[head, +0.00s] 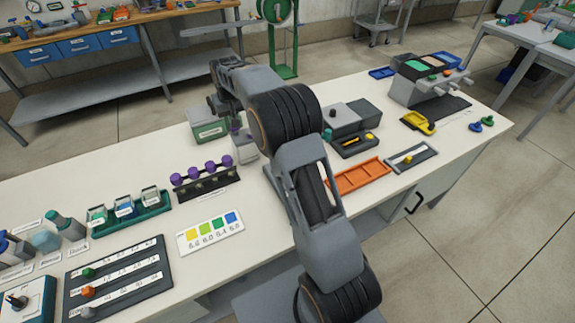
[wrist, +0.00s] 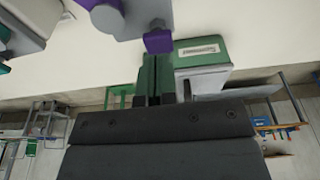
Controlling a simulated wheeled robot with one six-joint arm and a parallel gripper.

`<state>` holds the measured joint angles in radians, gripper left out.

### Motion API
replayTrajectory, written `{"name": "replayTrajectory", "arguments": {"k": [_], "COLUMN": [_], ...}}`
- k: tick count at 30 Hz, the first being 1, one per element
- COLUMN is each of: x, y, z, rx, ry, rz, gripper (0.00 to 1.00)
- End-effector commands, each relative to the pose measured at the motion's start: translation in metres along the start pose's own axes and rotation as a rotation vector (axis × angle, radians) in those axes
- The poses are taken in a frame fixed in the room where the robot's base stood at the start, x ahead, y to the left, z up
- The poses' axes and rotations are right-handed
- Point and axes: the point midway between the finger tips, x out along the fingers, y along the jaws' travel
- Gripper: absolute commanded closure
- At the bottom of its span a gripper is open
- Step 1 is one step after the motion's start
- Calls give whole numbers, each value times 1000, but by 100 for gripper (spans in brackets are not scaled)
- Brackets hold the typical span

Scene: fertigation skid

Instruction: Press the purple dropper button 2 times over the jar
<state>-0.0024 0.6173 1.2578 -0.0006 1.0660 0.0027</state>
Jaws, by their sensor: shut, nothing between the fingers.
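A grey dropper unit (head: 245,148) with purple parts stands on the bench, just left of my arm's elbow. In the wrist view, its purple button (wrist: 158,41) sticks out from a grey body (wrist: 125,20). My gripper (wrist: 157,60) is shut and empty, with its fingertips right beside the purple button. I cannot tell whether they touch it. In the head view, my gripper hangs above the dropper, and its fingertips are hard to make out. I cannot make out the jar for certain; the dropper's lower part is partly hidden.
A green and grey labelled box (head: 207,130) stands close behind the dropper; it also shows in the wrist view (wrist: 200,52). A black rack with several purple knobs (head: 205,183) lies to the left. A colour chart (head: 210,231) lies in front. An orange tray (head: 358,176) is right of my arm.

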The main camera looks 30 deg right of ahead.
Motion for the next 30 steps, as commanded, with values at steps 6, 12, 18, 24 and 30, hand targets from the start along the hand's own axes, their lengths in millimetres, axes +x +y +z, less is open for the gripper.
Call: {"name": "replayTrajectory", "arguments": {"k": [6,12,18,24,30], "x": [9,16,23,30,29], "y": [0,0,0,0,0], "z": [2,4,5,6,6], "rx": [0,0,0,0,0], "ry": [-1,-2,-2,-1,-1], "rz": [0,0,0,0,0], "gripper": [100,100,100,100,100]}}
